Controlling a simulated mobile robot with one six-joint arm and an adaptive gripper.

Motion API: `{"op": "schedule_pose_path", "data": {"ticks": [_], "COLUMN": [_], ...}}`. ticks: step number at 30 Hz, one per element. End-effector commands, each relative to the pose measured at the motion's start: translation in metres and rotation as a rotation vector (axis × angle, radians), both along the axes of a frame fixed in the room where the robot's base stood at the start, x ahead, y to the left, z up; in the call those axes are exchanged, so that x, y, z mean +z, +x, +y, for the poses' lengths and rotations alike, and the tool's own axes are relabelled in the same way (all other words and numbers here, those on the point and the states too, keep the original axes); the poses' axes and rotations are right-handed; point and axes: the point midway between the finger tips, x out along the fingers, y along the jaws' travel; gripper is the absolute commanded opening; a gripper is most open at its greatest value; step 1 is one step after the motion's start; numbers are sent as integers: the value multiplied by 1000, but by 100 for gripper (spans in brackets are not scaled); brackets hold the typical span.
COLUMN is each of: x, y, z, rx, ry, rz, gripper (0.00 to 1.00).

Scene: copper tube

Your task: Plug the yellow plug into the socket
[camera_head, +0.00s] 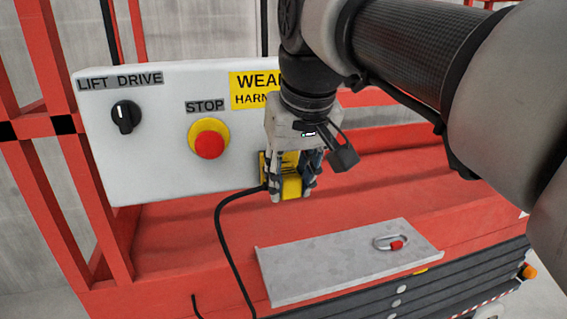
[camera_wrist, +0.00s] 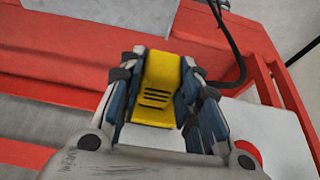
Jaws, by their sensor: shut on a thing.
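The yellow plug (camera_head: 291,188) is between the two fingers of my gripper (camera_head: 290,194), in front of the lower right part of the white control panel. In the wrist view the plug (camera_wrist: 163,75) shows a yellow face with several dark slots, and my gripper (camera_wrist: 160,88) is shut on it from both sides. A dark and yellow piece (camera_head: 264,168) shows on the panel just left of the gripper; it may be the socket, but the gripper hides most of it. I cannot tell whether the plug touches it. A black cable (camera_head: 218,225) runs from beside the plug down to the left.
The white panel (camera_head: 160,165) carries a black rotary knob (camera_head: 125,116) and a red stop button (camera_head: 209,145). A grey metal plate (camera_head: 330,270) with a carabiner (camera_head: 390,243) lies on the red platform below. Red rails (camera_head: 50,120) stand at the left.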

Motion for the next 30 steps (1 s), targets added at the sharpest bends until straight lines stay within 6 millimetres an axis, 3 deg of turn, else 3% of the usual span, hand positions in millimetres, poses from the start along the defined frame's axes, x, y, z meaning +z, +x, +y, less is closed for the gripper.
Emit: {"op": "schedule_pose_path", "data": {"ticks": [9,10,20,30], "x": [1,1,0,1], "y": [6,7,6,6], "z": [2,2,2,2], "rx": [0,0,0,1], "ry": [1,1,1,2], "rz": [-3,-3,-2,0], "gripper": [0,32,54,54]}}
